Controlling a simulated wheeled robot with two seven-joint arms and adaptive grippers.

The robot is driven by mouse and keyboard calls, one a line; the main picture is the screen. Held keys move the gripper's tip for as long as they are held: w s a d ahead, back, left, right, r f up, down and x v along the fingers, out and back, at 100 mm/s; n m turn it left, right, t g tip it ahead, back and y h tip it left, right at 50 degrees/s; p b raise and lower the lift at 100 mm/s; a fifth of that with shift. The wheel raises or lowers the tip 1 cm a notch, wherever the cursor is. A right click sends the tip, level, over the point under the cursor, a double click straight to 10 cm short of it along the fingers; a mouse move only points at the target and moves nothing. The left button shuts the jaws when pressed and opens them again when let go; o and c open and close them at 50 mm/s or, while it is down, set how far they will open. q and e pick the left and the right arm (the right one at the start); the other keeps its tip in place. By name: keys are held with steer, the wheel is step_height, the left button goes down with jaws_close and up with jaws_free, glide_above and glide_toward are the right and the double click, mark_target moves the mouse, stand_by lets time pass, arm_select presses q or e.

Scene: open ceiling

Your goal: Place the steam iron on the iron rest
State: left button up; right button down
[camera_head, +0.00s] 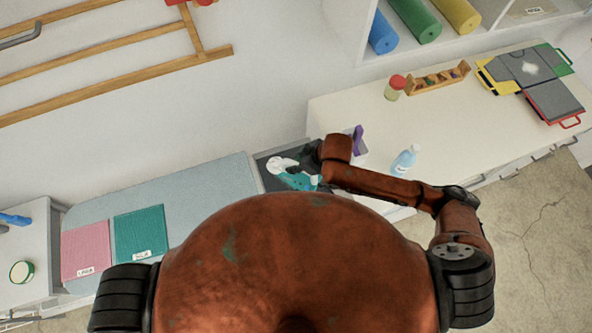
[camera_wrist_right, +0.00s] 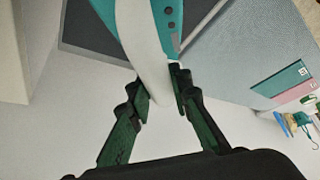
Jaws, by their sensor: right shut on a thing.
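The steam iron (camera_head: 292,178) is white and teal and is at the dark iron rest (camera_head: 262,157), beside the end of the grey-blue board. My right gripper (camera_head: 316,162) is at the iron, partly hidden by its own wrist in the head view. In the right wrist view, the fingers of my right gripper (camera_wrist_right: 158,92) are shut on the white handle of the iron (camera_wrist_right: 146,45). The dark rest (camera_wrist_right: 92,28) shows behind the iron there. I cannot tell whether the iron's base touches the rest. My left gripper is not in view.
A pink cloth (camera_head: 86,250) and a teal cloth (camera_head: 139,233) lie on the grey-blue board (camera_head: 205,195). A blue bottle (camera_head: 404,161) and a purple item (camera_head: 358,139) stand right of the rest. A red-lidded jar (camera_head: 394,88) and wooden rack (camera_head: 437,79) are farther back.

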steer(key=shift+w+a+f, duration=0.25)
steer(key=shift+w+f, duration=0.8)
steer(key=shift+w, duration=0.05)
steer(key=shift+w+f+p, duration=0.15)
steer(key=shift+f+p, duration=0.25)
steer(key=shift+f, duration=1.3)
steer(key=c, duration=1.8)
jaws_free()
steer(key=shift+f, duration=0.2)
steer(key=shift+o, duration=0.2)
steer(key=shift+r, duration=0.1)
steer(key=v, duration=1.2)
